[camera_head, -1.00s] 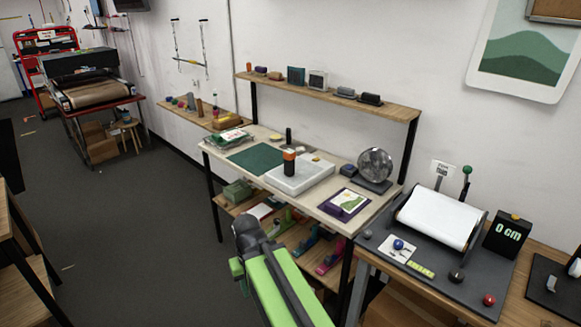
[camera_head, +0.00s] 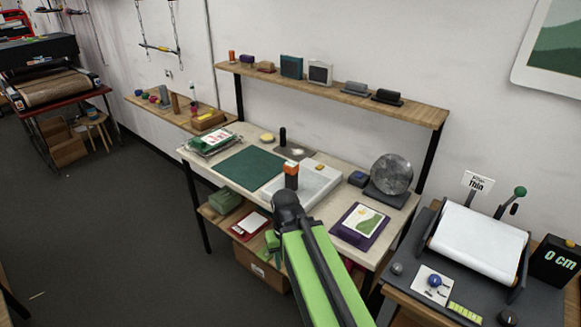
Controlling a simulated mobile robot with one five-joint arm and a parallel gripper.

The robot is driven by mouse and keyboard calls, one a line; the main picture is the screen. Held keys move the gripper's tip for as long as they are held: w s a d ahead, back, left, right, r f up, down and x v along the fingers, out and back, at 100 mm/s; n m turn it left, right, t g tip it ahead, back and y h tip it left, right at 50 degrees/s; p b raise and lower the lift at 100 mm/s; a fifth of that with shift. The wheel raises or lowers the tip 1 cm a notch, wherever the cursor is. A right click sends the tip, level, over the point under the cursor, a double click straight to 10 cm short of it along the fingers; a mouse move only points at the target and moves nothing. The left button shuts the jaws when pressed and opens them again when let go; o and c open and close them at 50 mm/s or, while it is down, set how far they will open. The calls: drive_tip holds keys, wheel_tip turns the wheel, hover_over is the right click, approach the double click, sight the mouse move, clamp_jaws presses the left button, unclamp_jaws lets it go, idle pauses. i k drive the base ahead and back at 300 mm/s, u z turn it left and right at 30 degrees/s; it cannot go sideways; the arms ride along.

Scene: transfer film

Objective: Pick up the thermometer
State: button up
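I cannot make out a thing that is surely a thermometer. A small upright orange and black object (camera_head: 291,174) stands at the white slab (camera_head: 318,181) on the workbench; what it is cannot be told. My green arm reaches forward to the bench's front edge, with its dark joint just below that object in the picture. A green part at the arm's end, seemingly my gripper (camera_head: 271,241), shows left of the joint. Its fingers are too hidden to tell open from shut, and I see nothing held.
The workbench (camera_head: 235,147) also holds a green mat (camera_head: 246,167), a round glassy disc (camera_head: 391,174) on a stand and a purple-framed picture (camera_head: 359,225). A wall shelf (camera_head: 330,90) runs above. A roller machine (camera_head: 478,243) stands at right. The floor at left is clear.

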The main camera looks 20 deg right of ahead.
sight(292, 168)
drive_tip(key=u, duration=0.4)
drive_tip(key=i, duration=1.2)
drive_tip(key=u, duration=0.75)
